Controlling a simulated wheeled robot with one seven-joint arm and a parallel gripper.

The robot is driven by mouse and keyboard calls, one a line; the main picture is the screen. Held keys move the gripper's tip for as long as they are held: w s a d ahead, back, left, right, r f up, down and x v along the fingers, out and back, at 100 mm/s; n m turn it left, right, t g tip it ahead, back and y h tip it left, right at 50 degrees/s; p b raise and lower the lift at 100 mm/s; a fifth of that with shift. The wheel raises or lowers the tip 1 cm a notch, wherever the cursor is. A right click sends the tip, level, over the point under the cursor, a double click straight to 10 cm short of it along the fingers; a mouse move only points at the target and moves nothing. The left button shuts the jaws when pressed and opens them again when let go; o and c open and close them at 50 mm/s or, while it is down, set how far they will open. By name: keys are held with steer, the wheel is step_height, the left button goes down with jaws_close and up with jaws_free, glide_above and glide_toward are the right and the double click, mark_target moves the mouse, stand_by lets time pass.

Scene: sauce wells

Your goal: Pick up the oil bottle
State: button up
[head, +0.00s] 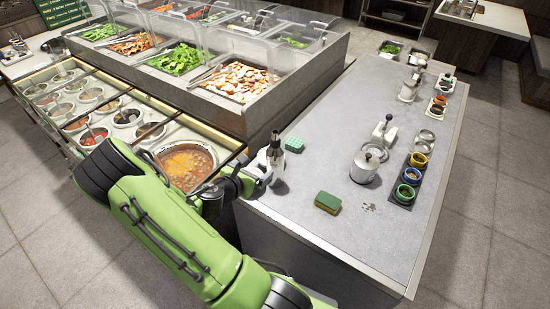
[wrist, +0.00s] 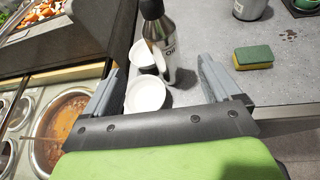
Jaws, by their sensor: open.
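The oil bottle (wrist: 169,58) stands upright in the wrist view, silver with a dark top and the word "Oil" on its label. In the head view the oil bottle (head: 274,150) is at the near left edge of the grey counter, partly hidden by my gripper (head: 258,178). In the wrist view my gripper (wrist: 160,65) is open, one finger to each side of the bottle, with neither seen touching it. I cannot tell how far the fingertips reach around it.
Two white bowls (wrist: 147,94) sit beside the bottle. A green and yellow sponge (head: 327,202) lies right of it, a green block (head: 294,144) behind. A metal pot (head: 364,166) stands farther right. Sauce wells (head: 186,164) lie left of the counter (head: 300,230).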

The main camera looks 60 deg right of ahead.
mark_target(277, 153)
steer(key=shift+n, duration=0.5)
steer(key=x, duration=0.8)
steer(key=p+x, duration=0.1)
steer(key=x, duration=0.7)
steer(key=shift+s+d+r, duration=0.15)
steer(key=shift+d, duration=0.15)
steer(key=shift+a, duration=0.1)
steer(key=shift+c, duration=1.4)
steer(key=c, duration=1)
